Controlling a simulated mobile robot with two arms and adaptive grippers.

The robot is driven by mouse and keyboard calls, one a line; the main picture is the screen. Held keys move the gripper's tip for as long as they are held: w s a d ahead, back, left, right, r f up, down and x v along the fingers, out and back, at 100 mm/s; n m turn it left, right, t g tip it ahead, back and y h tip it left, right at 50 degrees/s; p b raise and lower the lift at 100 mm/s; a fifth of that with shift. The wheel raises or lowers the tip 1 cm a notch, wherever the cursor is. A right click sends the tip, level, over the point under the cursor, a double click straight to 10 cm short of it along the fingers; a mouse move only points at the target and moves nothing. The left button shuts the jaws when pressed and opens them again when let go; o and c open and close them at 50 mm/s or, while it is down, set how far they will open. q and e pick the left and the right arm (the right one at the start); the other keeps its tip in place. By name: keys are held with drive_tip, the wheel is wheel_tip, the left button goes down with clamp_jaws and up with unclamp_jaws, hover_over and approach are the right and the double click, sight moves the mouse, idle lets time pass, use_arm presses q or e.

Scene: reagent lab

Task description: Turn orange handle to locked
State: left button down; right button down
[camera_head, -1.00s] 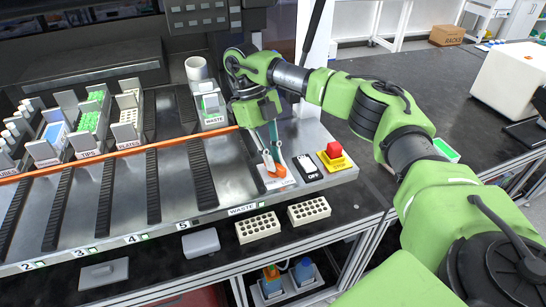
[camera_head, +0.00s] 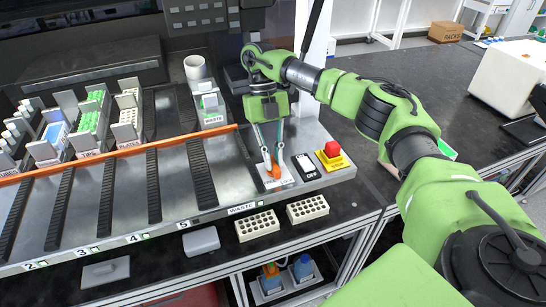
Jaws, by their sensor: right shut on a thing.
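The orange handle (camera_head: 274,170) stands on a small white plate near the right end of the grey machine deck. My right gripper (camera_head: 271,160) points down at it from above, with its fingers closed around the handle. The fingers partly hide the handle, so its exact angle is hard to read. My left gripper is not in the picture.
Two perforated racks (camera_head: 257,226) lie in front on the dark bench. A waste bin (camera_head: 211,104) stands behind.

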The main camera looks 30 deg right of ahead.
drive_tip(key=c, duration=2.1)
unclamp_jaws()
drive_tip(key=shift+v, duration=3.75)
drive_tip(key=shift+f, duration=0.1)
